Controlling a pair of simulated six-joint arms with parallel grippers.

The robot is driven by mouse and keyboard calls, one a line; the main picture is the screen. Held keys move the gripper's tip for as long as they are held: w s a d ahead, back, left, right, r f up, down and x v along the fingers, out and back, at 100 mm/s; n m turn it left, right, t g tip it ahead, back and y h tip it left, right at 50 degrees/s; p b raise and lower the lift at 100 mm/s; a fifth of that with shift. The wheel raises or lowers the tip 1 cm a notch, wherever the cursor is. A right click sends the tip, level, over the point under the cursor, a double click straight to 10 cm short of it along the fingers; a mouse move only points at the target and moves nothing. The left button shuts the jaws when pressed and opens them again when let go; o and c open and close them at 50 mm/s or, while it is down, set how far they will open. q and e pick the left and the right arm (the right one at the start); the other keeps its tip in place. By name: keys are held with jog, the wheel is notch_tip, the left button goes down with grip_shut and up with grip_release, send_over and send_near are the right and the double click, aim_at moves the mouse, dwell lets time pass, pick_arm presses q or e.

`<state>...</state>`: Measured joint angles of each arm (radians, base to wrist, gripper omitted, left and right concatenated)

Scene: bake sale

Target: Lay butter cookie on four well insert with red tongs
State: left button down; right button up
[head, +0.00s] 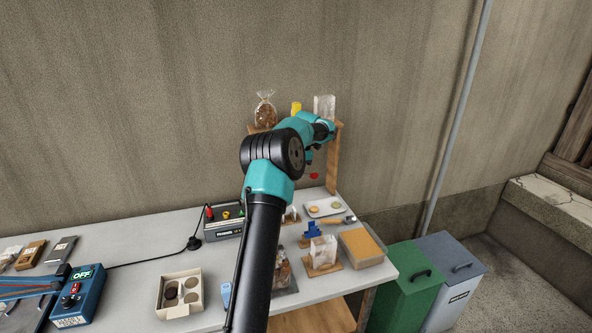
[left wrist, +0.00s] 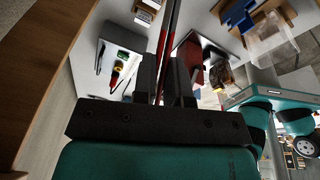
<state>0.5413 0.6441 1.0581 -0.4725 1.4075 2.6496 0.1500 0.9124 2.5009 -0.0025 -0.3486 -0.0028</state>
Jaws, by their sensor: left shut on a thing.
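My left gripper (head: 318,143) is raised in front of the wooden shelf at the back, in the upper middle of the head view. In the left wrist view, its fingers (left wrist: 167,80) are shut on the red tongs (left wrist: 171,38). A red part of the tongs (head: 314,176) shows below the gripper in the head view, above the white tray (head: 326,214). A pale butter cookie (head: 313,209) lies on the tray beside a second round cookie (head: 337,205). The four well insert (head: 163,301) is in a pale box at front left; dark rounds show in some wells. My right gripper is not in view.
A wooden shelf (head: 333,165) with bagged goods stands behind the tray. A blue switch box (head: 80,297) is at left. The table between it and the grey box is mostly clear.

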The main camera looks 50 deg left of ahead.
pick_arm(q)
jog(key=shift+w+x, duration=0.15)
jog(key=shift+x, duration=0.7)
jog(key=shift+w+x, duration=0.2)
jog(key=shift+x, duration=0.65)
jog(key=shift+d+f, duration=0.1)
jog(key=shift+f, duration=0.05)
jog(key=c, duration=1.2)
grip_release()
jog(key=shift+c, duration=0.2)
